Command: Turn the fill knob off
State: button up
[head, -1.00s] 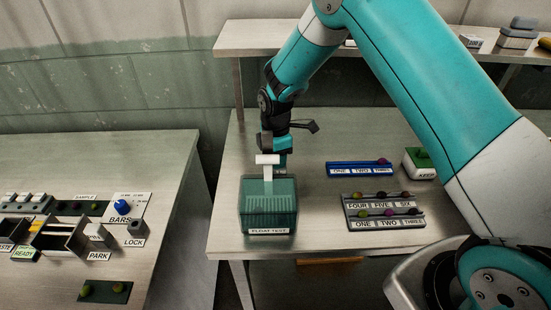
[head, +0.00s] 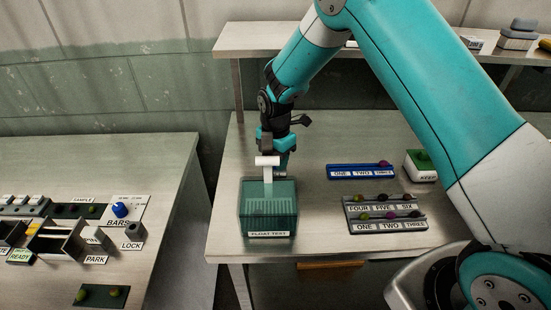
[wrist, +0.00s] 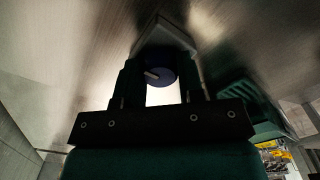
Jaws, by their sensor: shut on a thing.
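A round dark blue knob (wrist: 158,76) with a pale pointer mark sits between my fingertips in the wrist view, with a white block behind it. My gripper (wrist: 160,85) is shut on this knob. In the head view my gripper (head: 280,160) is low behind the green see-through float test tank (head: 268,222). A white T-shaped spout (head: 267,161) stands in front of my gripper, its stem reaching down to the tank. The knob is hidden in the head view, and I cannot read any label for it.
Right of the tank are a blue rack (head: 361,172), a grey two-tier rack (head: 388,226) with several coloured balls, and a green-topped KEEP box (head: 421,165). The left table has another blue knob (head: 120,210) labelled BARS. A shelf (head: 330,42) runs behind.

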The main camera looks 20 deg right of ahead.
jog(key=o, duration=0.9)
jog(key=shift+r, duration=0.15)
notch_tip(320, 180, up, 12)
jog(key=shift+f+b, duration=0.1)
jog(key=shift+b, duration=1.15)
